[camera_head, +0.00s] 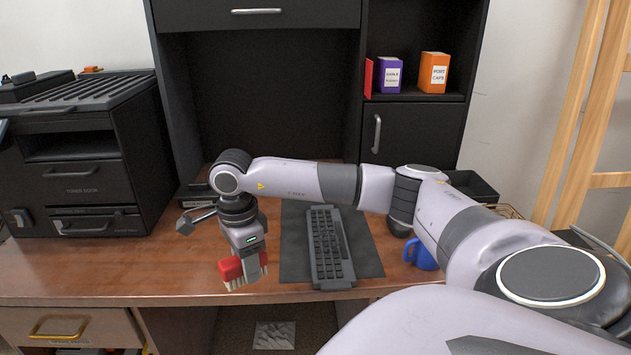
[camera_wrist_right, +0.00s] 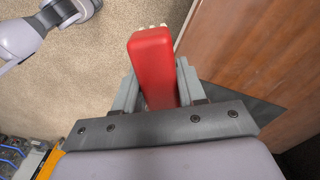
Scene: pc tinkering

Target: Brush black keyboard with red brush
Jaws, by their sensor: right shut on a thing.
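The black keyboard (camera_head: 329,247) lies on a dark mat (camera_head: 296,240) on the wooden desk, right of my right gripper. My right gripper (camera_head: 243,268) is shut on the red brush (camera_head: 231,269), near the desk's front edge. The brush has a red body and pale bristles that point down in the head view. In the right wrist view the red brush (camera_wrist_right: 152,62) sits between both fingers of my right gripper (camera_wrist_right: 156,85), with carpet and the desk edge beyond it. The brush is apart from the keyboard. My left gripper is not in view.
A blue mug (camera_head: 424,257) stands right of the mat, partly behind my right arm. A black printer (camera_head: 85,165) stands at the left. Purple (camera_head: 389,75) and orange (camera_head: 433,72) boxes sit on a shelf. The wooden desk (camera_head: 130,262) is clear at front left.

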